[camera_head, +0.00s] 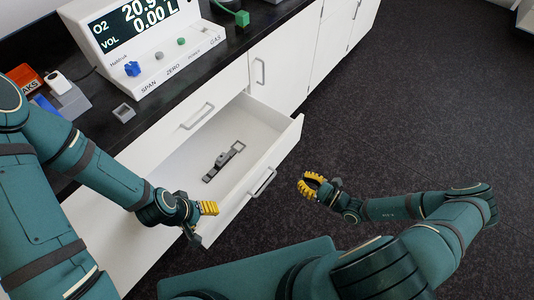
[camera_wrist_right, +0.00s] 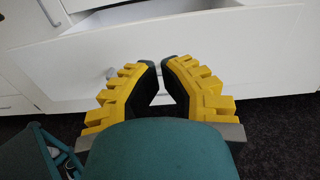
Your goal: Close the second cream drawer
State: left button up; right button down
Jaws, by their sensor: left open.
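An open white-cream drawer (camera_head: 291,140) is pulled out from the cabinet under the black counter. Its front has a bar handle (camera_head: 262,181) and faces the open floor. A grey clamp-like object (camera_head: 222,160) lies inside. My left gripper (camera_head: 210,208) is open at the drawer's near-left end; whether it touches the drawer is unclear. My right gripper (camera_head: 312,184) is in front of the drawer front, apart from it. In the right wrist view its yellow fingers (camera_wrist_right: 160,68) curve inward with a narrow gap, nothing between them, and the drawer front (camera_wrist_right: 190,65) lies ahead.
A closed drawer front with a handle (camera_head: 198,116) is above the open drawer. Closed cupboards (camera_head: 285,65) continue to the right. A gas analyser (camera_head: 140,45), a small grey square part (camera_head: 124,113) and boxes stand on the counter. The dark floor (camera_head: 420,100) to the right is clear.

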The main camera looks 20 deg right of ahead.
pick_arm(q)
jog(key=shift+w, duration=0.1)
jog(key=shift+s+f+b, duration=0.2)
jog(key=shift+f+b, duration=0.5)
jog(key=shift+b, duration=0.05)
pick_arm(e)
send_near(269, 157)
jog(key=x, duration=0.8)
jog(key=shift+a+r, duration=0.1)
jog(key=shift+a, duration=0.1)
jog(key=shift+w, duration=0.15)
